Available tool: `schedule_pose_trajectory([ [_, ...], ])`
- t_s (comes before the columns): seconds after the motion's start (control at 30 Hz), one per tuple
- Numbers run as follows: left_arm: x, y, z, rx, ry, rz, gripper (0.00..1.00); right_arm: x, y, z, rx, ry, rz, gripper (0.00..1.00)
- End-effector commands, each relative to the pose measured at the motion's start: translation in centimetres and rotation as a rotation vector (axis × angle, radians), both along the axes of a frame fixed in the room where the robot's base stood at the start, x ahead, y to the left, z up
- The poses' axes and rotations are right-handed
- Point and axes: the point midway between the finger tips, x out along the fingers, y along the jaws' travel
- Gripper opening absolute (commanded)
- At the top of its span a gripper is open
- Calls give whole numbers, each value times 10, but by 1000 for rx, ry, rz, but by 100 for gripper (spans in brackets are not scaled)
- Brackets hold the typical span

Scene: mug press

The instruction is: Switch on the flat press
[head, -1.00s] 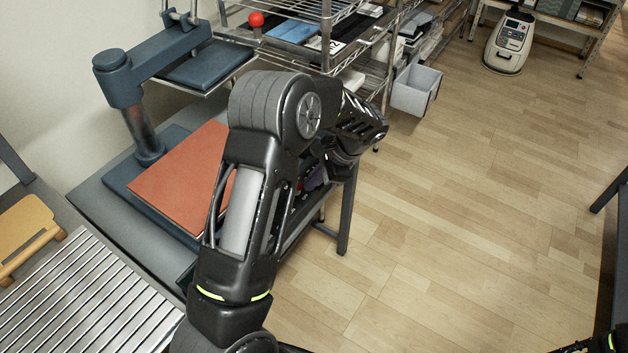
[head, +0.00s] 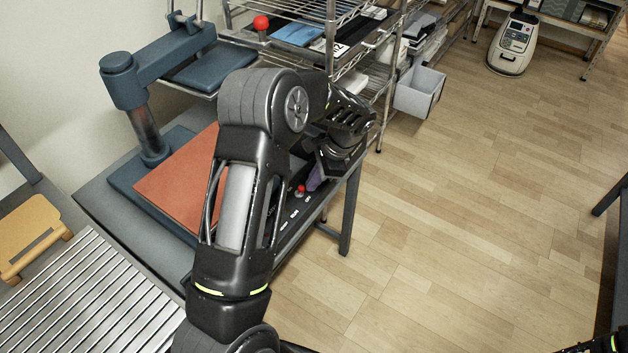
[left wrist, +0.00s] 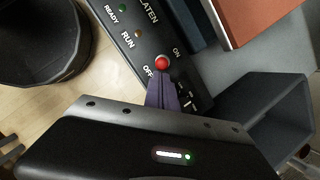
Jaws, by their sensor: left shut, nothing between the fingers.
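The flat press (head: 118,70) has a blue-grey post and arm and an orange-red pad (head: 180,185). Its black control panel runs along the table's front edge. On it, a switch with a red knob (left wrist: 162,62) sits between the words ON and OFF; it also shows in the head view (head: 300,188). I cannot tell which way it is set. My left gripper (left wrist: 161,84) is shut and empty, its purple fingertips just beside the red knob, on the near side. I cannot tell whether they touch. In the head view, the gripper (head: 315,178) is partly hidden by my arm.
A green READY light (left wrist: 122,8) and an amber RUN light (left wrist: 138,33) are on the panel. A wire shelf (head: 330,40) stands behind the press. A slatted metal surface (head: 80,300) is at the lower left.

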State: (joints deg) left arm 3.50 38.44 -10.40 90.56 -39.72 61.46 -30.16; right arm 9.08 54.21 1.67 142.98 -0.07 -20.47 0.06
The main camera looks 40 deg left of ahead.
Motion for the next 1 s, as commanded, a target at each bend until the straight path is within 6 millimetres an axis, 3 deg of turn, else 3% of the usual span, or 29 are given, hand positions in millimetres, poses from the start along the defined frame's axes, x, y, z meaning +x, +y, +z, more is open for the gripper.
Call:
schedule_pose_trajectory([
  [0.57,-1,18,8,-273,-7,8,0,0,0,22,0,1,0,36],
  [1.0,-1,17,12,-264,-5,-1,0,0,0,24,0,2,1,36],
])
